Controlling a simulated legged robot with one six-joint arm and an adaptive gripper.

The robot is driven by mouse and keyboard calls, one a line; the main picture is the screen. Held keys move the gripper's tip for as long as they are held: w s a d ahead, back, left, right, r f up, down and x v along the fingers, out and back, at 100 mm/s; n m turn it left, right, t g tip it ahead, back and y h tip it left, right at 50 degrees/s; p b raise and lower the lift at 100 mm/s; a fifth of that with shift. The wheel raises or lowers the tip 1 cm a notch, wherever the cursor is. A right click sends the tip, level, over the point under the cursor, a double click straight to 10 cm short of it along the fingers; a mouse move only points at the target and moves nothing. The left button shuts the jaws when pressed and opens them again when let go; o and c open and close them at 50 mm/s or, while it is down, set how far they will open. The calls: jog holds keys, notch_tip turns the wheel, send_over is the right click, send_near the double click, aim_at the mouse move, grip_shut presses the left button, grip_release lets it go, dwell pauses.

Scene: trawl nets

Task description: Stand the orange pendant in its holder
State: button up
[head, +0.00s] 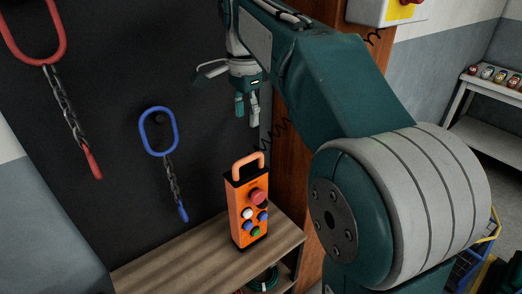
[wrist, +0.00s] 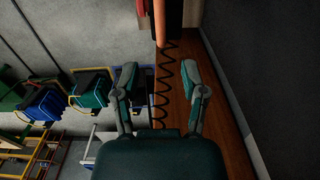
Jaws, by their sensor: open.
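The orange pendant (head: 248,210) stands upright on a wooden-topped stand, in the head view. It has a loop handle on top, a red knob and several coloured buttons on its face. My gripper (head: 246,108) hangs above it, fingers downward, apart from the handle. In the wrist view my gripper (wrist: 160,92) is open, with nothing between its fingers except a view of a black coiled cord behind. An orange strip at that view's top edge may be part of the pendant; I cannot tell. I cannot make out the pendant's holder in either view.
The wooden top (head: 175,252) has clear room left of the pendant. A red chain sling (head: 62,85) and a blue one (head: 158,140) hang on the dark panel behind. A coiled cord (head: 277,132) runs beside the wooden post. Several bins (wrist: 88,92) show in the wrist view.

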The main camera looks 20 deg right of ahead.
jog(key=s+f+n+t, duration=0.2)
jog(key=s+f+n, duration=0.5)
jog(key=s, duration=0.3)
jog(key=s+f+n+t, duration=0.3)
jog(key=s+f+n, duration=0.4)
jog(key=s, duration=0.3)
jog(key=shift+s+t, duration=0.3)
jog(key=shift+s, duration=0.1)
jog(key=shift+f, duration=0.1)
